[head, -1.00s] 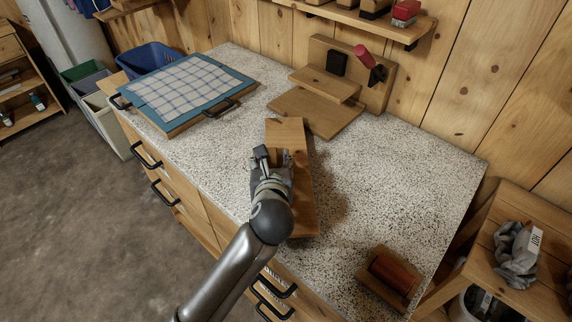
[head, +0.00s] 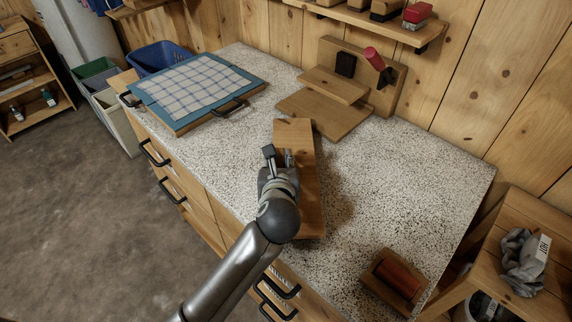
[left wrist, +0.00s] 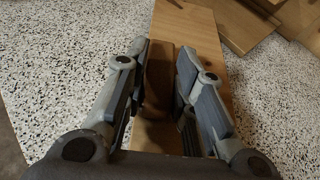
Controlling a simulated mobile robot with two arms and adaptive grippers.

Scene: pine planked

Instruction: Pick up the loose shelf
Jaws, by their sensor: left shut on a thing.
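The loose shelf looks to be the long pale wooden board (head: 308,175) at the middle of the worktop. Its left side is partly hidden by my left gripper (head: 279,158). In the left wrist view the board (left wrist: 190,25) runs away beneath the fingers. My left gripper (left wrist: 163,62) is shut on a darker brown upright wooden piece (left wrist: 158,85) that stands on the board and looks part of it. A shadow lies to the board's right; I cannot tell whether the board is clear of the worktop. My right gripper is not in view.
The speckled worktop (head: 400,190) is free to the right. A wooden stand (head: 325,112) with a red-handled tool (head: 374,60) is close behind the board. A cloth-covered blue board (head: 195,95) lies at the left, and a wooden block with a red-brown roll (head: 398,275) at the front right.

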